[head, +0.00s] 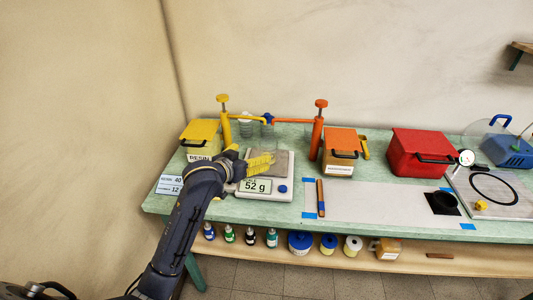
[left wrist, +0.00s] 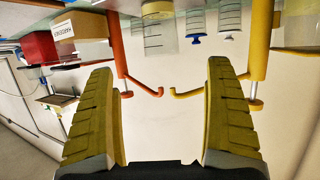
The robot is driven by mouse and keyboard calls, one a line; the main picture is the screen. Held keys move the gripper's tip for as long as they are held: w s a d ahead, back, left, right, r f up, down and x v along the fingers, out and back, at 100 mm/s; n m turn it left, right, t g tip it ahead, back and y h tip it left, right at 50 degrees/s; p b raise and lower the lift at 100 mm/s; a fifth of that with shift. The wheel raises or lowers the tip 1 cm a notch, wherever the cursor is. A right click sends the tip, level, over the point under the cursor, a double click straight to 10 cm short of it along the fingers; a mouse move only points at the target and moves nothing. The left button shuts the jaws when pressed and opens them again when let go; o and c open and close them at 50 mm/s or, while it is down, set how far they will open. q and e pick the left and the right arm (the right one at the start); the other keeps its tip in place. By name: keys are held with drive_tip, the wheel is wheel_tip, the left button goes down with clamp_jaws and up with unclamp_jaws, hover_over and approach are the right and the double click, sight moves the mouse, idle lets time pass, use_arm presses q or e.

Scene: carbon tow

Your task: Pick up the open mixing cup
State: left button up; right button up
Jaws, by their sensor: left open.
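In the left wrist view, which is upside down, several clear graduated cups stand between the two pumps. I cannot tell for sure which one is the mixing cup. My left gripper (head: 262,164), with yellow ribbed fingers, hangs over the scale in the head view. It is open and empty in the left wrist view (left wrist: 163,80), apart from the cups.
A yellow pump (head: 225,125) and an orange pump (head: 318,130) flank the cups, their spouts turned inward. A scale (head: 284,195) reading 52 g is below my gripper. A yellow box (head: 200,133), orange box (head: 341,142) and red box (head: 417,145) line the back; the white sheet (head: 375,205) has free room.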

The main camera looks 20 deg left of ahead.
sight(272, 144)
use_arm(q)
drive_tip(key=x, duration=1.3)
drive_tip(key=shift+w+a+f, duration=0.1)
drive_tip(key=shift+w, duration=0.1)
drive_tip(key=c, duration=1.4)
